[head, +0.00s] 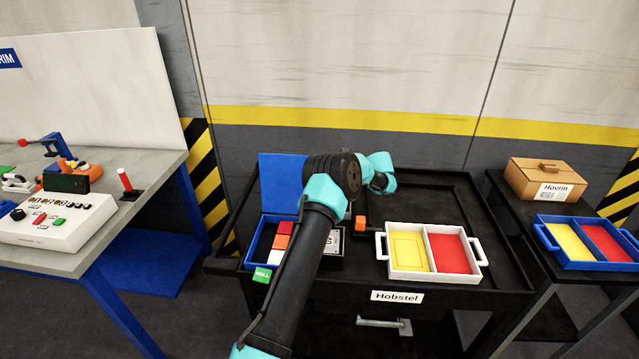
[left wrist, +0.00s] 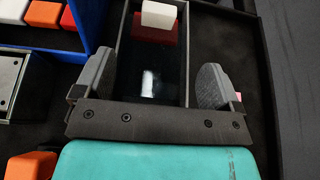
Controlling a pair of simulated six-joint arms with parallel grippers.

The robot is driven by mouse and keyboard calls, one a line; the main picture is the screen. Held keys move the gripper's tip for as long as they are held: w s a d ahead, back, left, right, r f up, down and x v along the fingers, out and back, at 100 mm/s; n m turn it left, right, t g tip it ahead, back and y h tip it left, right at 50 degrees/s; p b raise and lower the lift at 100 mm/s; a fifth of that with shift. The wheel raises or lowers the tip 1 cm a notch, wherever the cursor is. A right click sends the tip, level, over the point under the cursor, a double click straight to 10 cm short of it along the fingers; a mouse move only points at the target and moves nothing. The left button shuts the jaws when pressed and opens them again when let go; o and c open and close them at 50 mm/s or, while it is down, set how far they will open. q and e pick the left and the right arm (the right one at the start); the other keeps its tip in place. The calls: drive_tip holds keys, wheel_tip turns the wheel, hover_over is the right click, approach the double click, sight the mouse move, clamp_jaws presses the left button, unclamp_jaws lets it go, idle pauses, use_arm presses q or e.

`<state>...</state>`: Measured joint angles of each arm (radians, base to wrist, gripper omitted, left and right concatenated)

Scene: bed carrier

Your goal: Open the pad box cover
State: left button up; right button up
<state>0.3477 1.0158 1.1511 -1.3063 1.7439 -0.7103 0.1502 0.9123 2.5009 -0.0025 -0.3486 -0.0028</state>
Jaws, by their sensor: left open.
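My left gripper (left wrist: 155,70) is open in the left wrist view, one finger on each side of a long black box (left wrist: 152,90) with a dark glossy top. I cannot tell whether the fingers touch it. A white block (left wrist: 158,15) with a red part (left wrist: 153,35) shows at the box's far end. I take this box for the pad box; no raised cover on it shows. In the head view my left arm reaches over the black cart and hides this box; the fingers are hidden too. My right gripper is in neither view.
A blue box (head: 251,252) with a raised blue lid (head: 283,180) holds coloured blocks at the cart's left. A white two-part tray (head: 426,276) stands on the right, an orange block (head: 360,223) left of it. A black-edged box (left wrist: 24,62) lies beside the gripper.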

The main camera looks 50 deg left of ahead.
use_arm(q)
drive_tip(key=shift+w+d+r, duration=0.3)
drive_tip(key=shift+w+d, duration=0.15)
drive_tip(key=shift+d, duration=0.05)
drive_tip(key=shift+d, duration=0.1)
drive_tip(key=shift+w+d, duration=0.5)
drive_tip(key=x, duration=1.7)
drive_tip(key=shift+s+a+f, duration=0.1)
drive_tip(key=shift+a+f, duration=0.1)
drive_tip(key=shift+f, duration=0.05)
